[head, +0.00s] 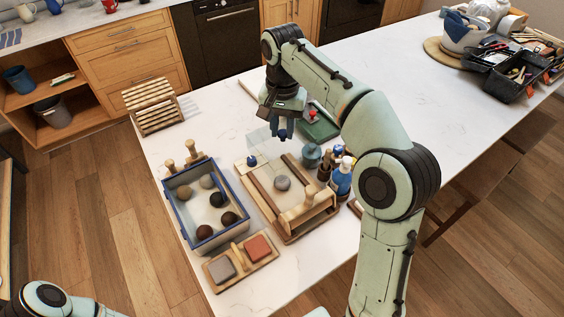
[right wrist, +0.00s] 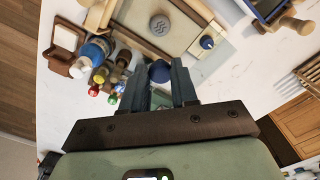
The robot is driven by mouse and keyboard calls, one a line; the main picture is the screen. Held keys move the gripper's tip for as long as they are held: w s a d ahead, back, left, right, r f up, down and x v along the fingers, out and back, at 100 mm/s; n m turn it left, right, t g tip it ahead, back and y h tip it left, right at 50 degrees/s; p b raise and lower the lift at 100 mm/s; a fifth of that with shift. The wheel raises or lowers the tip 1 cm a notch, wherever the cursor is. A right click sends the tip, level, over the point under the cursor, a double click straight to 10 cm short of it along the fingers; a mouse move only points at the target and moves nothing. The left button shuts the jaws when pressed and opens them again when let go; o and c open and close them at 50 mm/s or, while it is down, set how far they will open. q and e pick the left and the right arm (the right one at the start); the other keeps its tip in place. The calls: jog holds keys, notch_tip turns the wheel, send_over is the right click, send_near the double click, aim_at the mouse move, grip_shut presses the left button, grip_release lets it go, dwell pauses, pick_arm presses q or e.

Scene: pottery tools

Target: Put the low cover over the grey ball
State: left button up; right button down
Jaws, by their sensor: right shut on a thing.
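The grey ball (head: 282,183) rests on the wooden-framed board (head: 264,200). In the right wrist view the ball (right wrist: 159,25) has a wavy mark on top. My right gripper (head: 283,128) is above the table, behind the board, pointing down. It is shut on a dark blue knob (right wrist: 160,70). A faint clear shape (head: 260,138) by the knob looks like the low cover; its edges are hard to make out. The held thing is apart from the ball. My left gripper is out of view.
A blue-rimmed tray (head: 175,212) of several balls stands left of the board. Another blue knob (head: 251,160) sits at the board's back left corner. A slatted rack (head: 152,106) is at the back left.

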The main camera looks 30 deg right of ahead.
aim_at(284, 151)
jog(key=f, duration=0.2)
jog(key=f+b, duration=0.1)
jog(key=f, duration=0.5)
jog(key=shift+s+b, duration=0.25)
jog(key=shift+b, duration=0.1)
jog(key=shift+w+f, duration=0.2)
jog(key=shift+f, duration=0.35)
notch_tip(284, 151, down, 4)
jog(key=shift+w+r+b, duration=0.1)
jog(key=shift+r+b, duration=0.1)
jog(key=shift+b, duration=0.25)
jog(key=shift+f, duration=0.1)
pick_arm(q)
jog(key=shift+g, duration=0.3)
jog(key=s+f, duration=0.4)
pick_arm(e)
jog(key=shift+f, duration=0.2)
jog(key=c, duration=0.9)
grip_release()
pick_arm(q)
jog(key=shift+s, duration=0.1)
pick_arm(e)
jog(key=shift+o, duration=0.2)
